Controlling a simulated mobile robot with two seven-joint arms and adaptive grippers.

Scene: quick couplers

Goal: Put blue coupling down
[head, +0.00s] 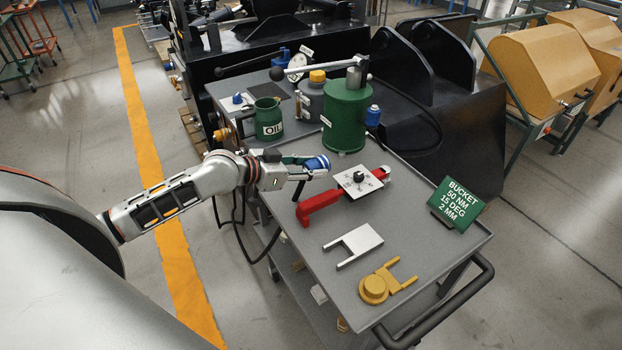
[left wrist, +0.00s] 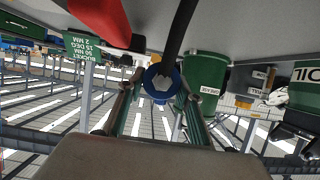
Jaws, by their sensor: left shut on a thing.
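My left gripper (head: 307,170) is shut on a blue coupling (head: 317,162) and holds it above the left side of the grey cart top (head: 415,225). In the left wrist view the blue coupling (left wrist: 154,73) shows as a ring with a pale centre between the two fingers (left wrist: 160,100). A black hose (left wrist: 180,30) runs from the coupling. The gap between coupling and cart top is hard to judge. My right gripper is in neither view.
A red tool (head: 320,207) and white plate (head: 360,183) lie close by. A green tank (head: 346,118) with a blue fitting (head: 373,115) and an oil jug (head: 268,119) stand behind. Silver (head: 353,245) and yellow (head: 374,289) forks and a green sign (head: 455,203) are nearer.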

